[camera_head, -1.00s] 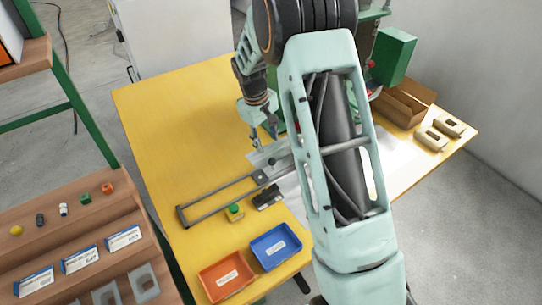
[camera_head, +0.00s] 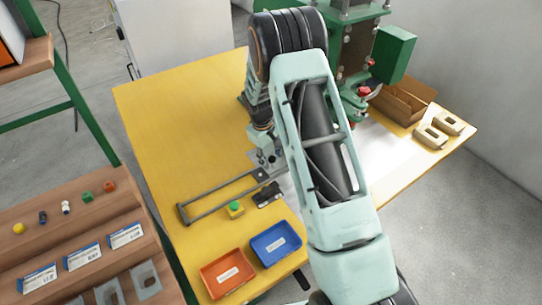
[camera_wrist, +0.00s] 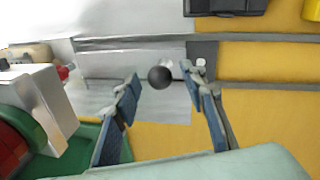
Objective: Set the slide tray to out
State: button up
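The slide tray's rails (camera_head: 220,200) form a long grey frame on the yellow table. Its grey plate shows in the wrist view (camera_wrist: 130,98), at the press end of the rails. A round black knob (camera_wrist: 159,77) stands on the tray there. My gripper (camera_wrist: 167,88) is open, with one finger on each side of the knob in the picture. A gap shows between the knob and both fingers, so nothing is held. In the head view my gripper (camera_head: 264,158) is at the tray's press end, and my arm hides part of it and the knob.
A green press (camera_head: 355,50) stands behind my arm. Orange (camera_head: 228,275) and blue (camera_head: 275,245) bins stand in front. The table's left side is clear.

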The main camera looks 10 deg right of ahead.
jog(key=shift+c, duration=0.3)
grip_shut()
jog(key=s+a+b, duration=0.2)
jog(key=s+a, duration=0.2)
jog(key=a, duration=0.5)
jog(key=s+a+b, duration=0.2)
jog(key=s+a, duration=0.1)
jog(key=a, duration=0.6)
jog(key=s+a+b, duration=0.2)
jog(key=s+a, duration=0.2)
jog(key=a, duration=0.6)
jog(key=shift+s+a, duration=0.1)
jog(key=shift+s, duration=0.2)
jog(key=shift+a+r, duration=0.1)
grip_release()
jog(key=shift+o, duration=0.3)
